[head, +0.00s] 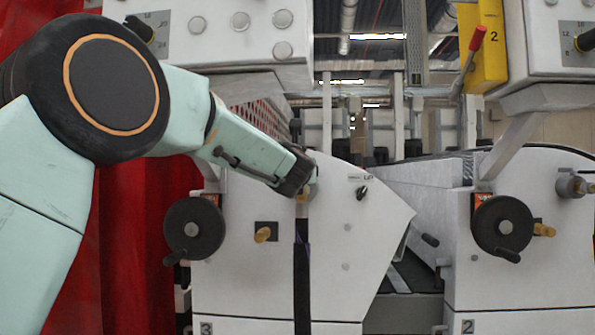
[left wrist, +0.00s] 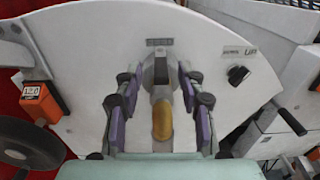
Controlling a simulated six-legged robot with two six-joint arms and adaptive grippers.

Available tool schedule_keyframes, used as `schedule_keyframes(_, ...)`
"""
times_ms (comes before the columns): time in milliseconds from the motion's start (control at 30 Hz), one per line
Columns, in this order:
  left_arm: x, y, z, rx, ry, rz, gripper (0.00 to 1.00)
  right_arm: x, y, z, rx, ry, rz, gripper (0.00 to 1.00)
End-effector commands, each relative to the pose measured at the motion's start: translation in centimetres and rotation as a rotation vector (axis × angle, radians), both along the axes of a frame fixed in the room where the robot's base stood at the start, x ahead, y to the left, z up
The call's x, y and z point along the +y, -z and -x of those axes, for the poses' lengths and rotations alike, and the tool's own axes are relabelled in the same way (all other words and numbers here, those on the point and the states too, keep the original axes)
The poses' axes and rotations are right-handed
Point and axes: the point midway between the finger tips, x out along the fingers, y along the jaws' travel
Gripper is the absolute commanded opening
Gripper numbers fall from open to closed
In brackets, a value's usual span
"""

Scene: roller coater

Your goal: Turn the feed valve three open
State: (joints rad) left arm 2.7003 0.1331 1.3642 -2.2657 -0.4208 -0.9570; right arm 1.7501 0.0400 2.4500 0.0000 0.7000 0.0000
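The feed valve on the white panel of unit 3 shows in the left wrist view as a grey body with a yellow-brown handle (left wrist: 162,120) pointing down the picture. In the head view, a little of the valve (head: 303,197) shows at the gripper's end, above a black hose. My left gripper (head: 300,177) is at the valve. In the left wrist view, its purple-sided fingers (left wrist: 158,100) are open on either side of the handle, with visible gaps. Contact at the tips cannot be told. My right gripper is not in view.
A black handwheel (head: 195,228) and a brass knob (head: 263,235) sit on the same panel (head: 240,285). A black switch (head: 362,192) is right of the valve. Unit 2, with its own handwheel (head: 502,227), stands at the right. A red-handled lever (head: 477,38) rises behind.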

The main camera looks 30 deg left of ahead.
Motion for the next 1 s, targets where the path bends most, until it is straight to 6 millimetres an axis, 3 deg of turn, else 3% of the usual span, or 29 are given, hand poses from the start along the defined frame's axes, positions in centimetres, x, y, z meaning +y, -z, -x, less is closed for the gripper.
schedule_keyframes(500, -2.8, -0.2, 6.9, -0.002, 0.000, -0.002, 0.40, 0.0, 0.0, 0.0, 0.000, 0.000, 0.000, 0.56)
schedule_keyframes(700, -3.2, -0.1, 8.0, -0.001, 0.000, -0.002, 0.40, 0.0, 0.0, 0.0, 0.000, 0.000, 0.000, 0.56)
schedule_keyframes(1000, -3.2, -0.1, 8.1, -0.002, 0.000, -0.001, 0.40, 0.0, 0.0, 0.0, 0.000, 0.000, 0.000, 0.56)
